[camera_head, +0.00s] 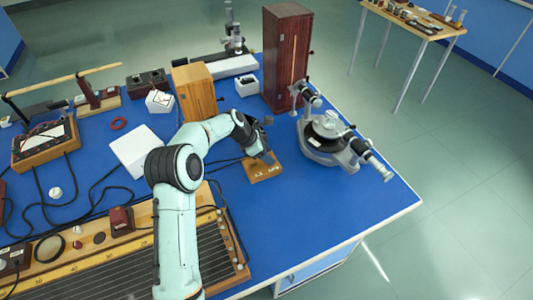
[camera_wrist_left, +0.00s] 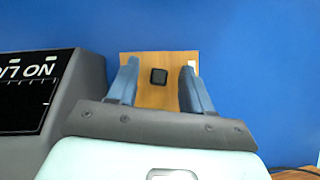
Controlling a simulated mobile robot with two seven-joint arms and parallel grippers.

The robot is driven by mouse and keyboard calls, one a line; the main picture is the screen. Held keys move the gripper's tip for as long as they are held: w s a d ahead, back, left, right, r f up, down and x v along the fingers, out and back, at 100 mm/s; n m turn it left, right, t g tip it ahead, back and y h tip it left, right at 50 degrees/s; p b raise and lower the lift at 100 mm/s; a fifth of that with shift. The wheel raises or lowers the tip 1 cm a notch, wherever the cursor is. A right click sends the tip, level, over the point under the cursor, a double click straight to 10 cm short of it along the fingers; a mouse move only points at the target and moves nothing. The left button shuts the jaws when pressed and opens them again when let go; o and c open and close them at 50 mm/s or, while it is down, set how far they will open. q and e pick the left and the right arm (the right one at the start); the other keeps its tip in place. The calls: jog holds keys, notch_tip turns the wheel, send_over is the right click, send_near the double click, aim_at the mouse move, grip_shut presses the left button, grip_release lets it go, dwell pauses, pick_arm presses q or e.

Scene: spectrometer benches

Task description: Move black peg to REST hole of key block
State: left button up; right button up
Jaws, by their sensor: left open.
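The key block (camera_head: 264,174) is a small wooden block on the blue bench, in the middle of the head view. It also shows from above in the left wrist view (camera_wrist_left: 150,99). A black square top, which looks like the black peg (camera_wrist_left: 158,76), stands out on the block in the wrist view. My left gripper (camera_head: 264,157) is over the block. In the wrist view its fingers (camera_wrist_left: 158,84) are open, one on each side of the black peg, with gaps between. In the head view the gripper hides the peg. My right gripper does not show.
A spectrometer (camera_head: 328,137) stands right of the block, near a tall dark wooden cabinet (camera_head: 287,52). A lighter wooden box (camera_head: 195,91) is behind. A long ruled wooden board (camera_head: 130,270) lies in front. Bare blue bench is free right of the block.

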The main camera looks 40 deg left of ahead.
pick_arm(q)
jog(key=shift+r, duration=0.1)
jog(key=v, duration=1.3)
jog(key=shift+p, duration=0.3)
